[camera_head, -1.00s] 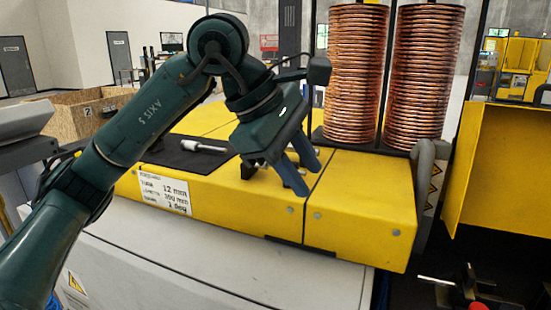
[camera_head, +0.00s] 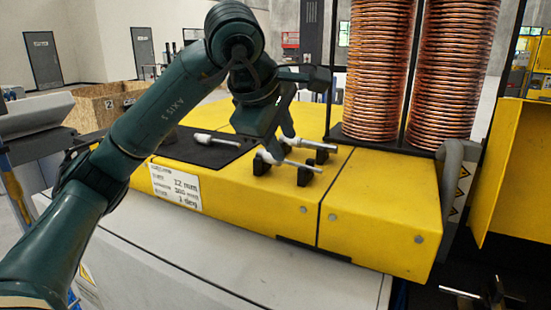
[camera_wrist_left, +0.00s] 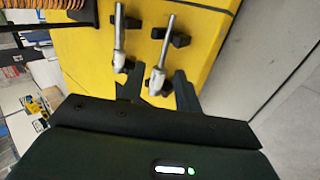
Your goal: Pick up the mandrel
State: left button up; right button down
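Two silver mandrels with thicker light-coloured ends lie side by side on black rests on the yellow machine top. The nearer mandrel (camera_head: 296,164) also shows in the left wrist view (camera_wrist_left: 164,45). The farther mandrel (camera_head: 316,145) is beside it, and shows in the wrist view (camera_wrist_left: 119,35) too. My left gripper (camera_head: 280,146) is low over the thick end of the nearer mandrel. In the wrist view its fingers (camera_wrist_left: 158,88) are apart, with that thick end between them. The gripper partly hides the rods in the head view. My right gripper is out of view.
A similar light-coloured tool (camera_head: 214,140) lies on a black mat (camera_head: 190,152) left of the gripper. Tall copper coils (camera_head: 380,70) stand behind, right of the mandrels. A white label (camera_head: 175,188) is on the machine's front. Its yellow top is clear to the right.

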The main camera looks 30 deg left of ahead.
aim_at(289, 162)
pick_arm(q)
jog(key=x, duration=0.4)
jog(key=shift+a+f+p, duration=0.1)
jog(key=shift+f+p, duration=0.25)
jog(key=shift+f, duration=0.1)
grip_shut()
jog(key=shift+r, duration=0.1)
